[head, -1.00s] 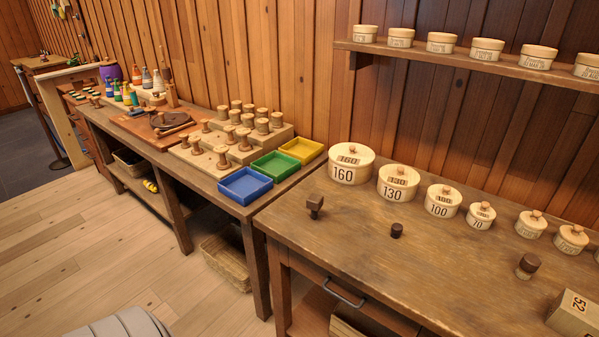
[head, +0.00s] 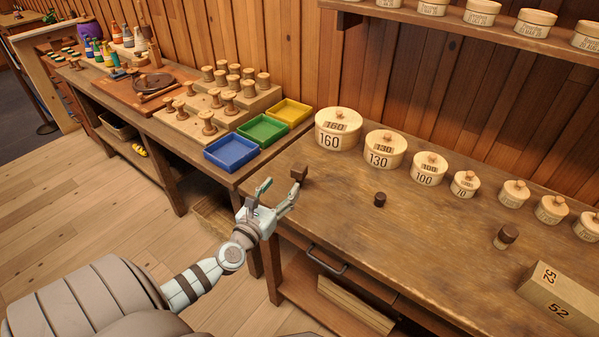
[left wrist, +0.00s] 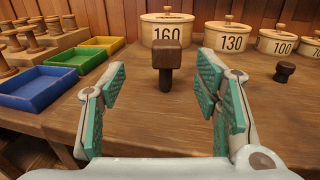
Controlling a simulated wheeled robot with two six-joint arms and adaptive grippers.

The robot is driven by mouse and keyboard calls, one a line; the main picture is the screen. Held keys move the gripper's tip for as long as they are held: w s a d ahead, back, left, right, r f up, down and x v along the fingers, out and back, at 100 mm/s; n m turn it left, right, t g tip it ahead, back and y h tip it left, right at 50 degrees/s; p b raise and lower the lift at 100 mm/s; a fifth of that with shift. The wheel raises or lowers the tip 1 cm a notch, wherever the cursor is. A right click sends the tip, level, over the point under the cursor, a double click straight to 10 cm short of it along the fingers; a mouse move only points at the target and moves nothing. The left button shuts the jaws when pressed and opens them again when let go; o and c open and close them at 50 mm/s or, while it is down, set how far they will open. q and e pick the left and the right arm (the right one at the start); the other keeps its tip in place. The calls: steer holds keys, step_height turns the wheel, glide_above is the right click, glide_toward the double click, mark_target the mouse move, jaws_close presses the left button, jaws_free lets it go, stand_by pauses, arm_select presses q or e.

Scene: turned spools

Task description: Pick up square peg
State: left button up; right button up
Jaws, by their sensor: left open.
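The square peg is a small dark brown wooden piece with a block-shaped head on a narrower stem. In the head view the square peg (head: 299,173) stands near the left front part of the workbench. In the left wrist view the square peg (left wrist: 167,62) stands upright, straight ahead between the fingers and beyond their tips. My left gripper (head: 279,188) is open and empty at the bench's front left edge, just short of the peg; its green-padded fingers also show in the left wrist view (left wrist: 163,92). My right gripper is not in view.
A round dark peg (head: 380,199) and another dark piece (head: 506,236) stand farther right on the workbench (head: 420,230). Lidded round boxes (head: 338,130) line the back. Blue (head: 231,152), green and yellow trays sit on the left bench. A block marked 52 (head: 560,300) lies at right.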

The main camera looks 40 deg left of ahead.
mark_target(296, 172)
arm_select(q)
steer(key=x, duration=0.6)
steer(key=d+x, duration=0.1)
steer(key=x, duration=0.3)
steer(key=shift+r+b, duration=0.1)
steer(key=shift+b, duration=0.3)
steer(key=c, duration=1.2)
